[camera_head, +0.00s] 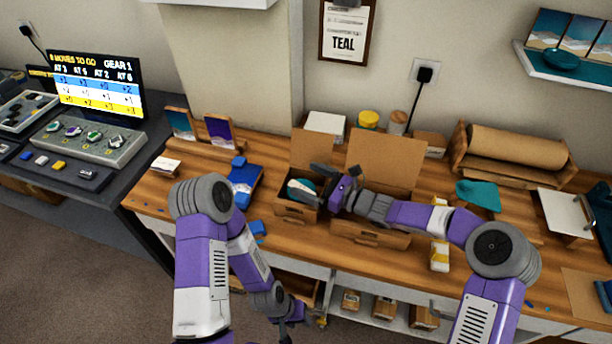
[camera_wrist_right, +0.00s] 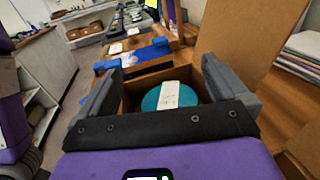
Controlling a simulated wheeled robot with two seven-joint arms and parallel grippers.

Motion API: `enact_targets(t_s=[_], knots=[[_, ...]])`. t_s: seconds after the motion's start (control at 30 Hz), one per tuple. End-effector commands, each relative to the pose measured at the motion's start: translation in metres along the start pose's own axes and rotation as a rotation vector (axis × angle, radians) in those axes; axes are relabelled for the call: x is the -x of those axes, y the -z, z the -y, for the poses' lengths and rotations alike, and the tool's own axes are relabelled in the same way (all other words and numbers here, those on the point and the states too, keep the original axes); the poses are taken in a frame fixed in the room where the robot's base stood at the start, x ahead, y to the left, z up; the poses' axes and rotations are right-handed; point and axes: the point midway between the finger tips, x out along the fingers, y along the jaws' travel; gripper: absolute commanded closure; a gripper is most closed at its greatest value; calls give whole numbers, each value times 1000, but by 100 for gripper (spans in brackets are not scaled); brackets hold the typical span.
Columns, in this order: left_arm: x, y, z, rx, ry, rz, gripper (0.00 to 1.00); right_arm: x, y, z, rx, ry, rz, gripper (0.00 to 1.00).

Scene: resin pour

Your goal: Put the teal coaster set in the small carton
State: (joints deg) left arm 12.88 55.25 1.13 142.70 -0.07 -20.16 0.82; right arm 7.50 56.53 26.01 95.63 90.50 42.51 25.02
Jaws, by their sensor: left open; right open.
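The teal coaster set (camera_head: 300,193) is a round stack with a white label band. It sits within the walls of the small carton (camera_head: 297,212), which stands open with its lid flap up. My right gripper (camera_head: 318,186) is over the small carton, its fingers apart. In the right wrist view the coaster set (camera_wrist_right: 158,101) shows between and below the open fingers (camera_wrist_right: 160,80), inside the brown carton walls (camera_wrist_right: 128,104). Whether a finger touches it cannot be told. My left gripper (camera_head: 284,333) is low, in front of the bench, partly cut off by the lower edge.
A larger open carton (camera_head: 370,236) stands right of the small one, under my right forearm. A blue package (camera_head: 245,182) lies to the left. A teal cloth (camera_head: 478,194) and a paper roll holder (camera_head: 515,155) are at right. A shelf with several packages is below.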

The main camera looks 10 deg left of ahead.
Motion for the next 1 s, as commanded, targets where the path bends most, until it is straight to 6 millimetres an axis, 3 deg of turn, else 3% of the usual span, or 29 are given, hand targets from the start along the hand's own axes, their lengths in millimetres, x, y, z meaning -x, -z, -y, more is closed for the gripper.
enact_targets(t_s=[0.1, 0.33, 1.0], knots=[[7, 0, -3, 0, 0, 0, 57, 26, -3, 2, 2, 6, 1, 0], [13, -1, -5, 0, 0, 0, 57, 55, -5, 2, 5, 4, 7, 0], [16, -1, -6, 0, 0, 0, 57, 60, -8, 2, 8, 3, 10, 0]])
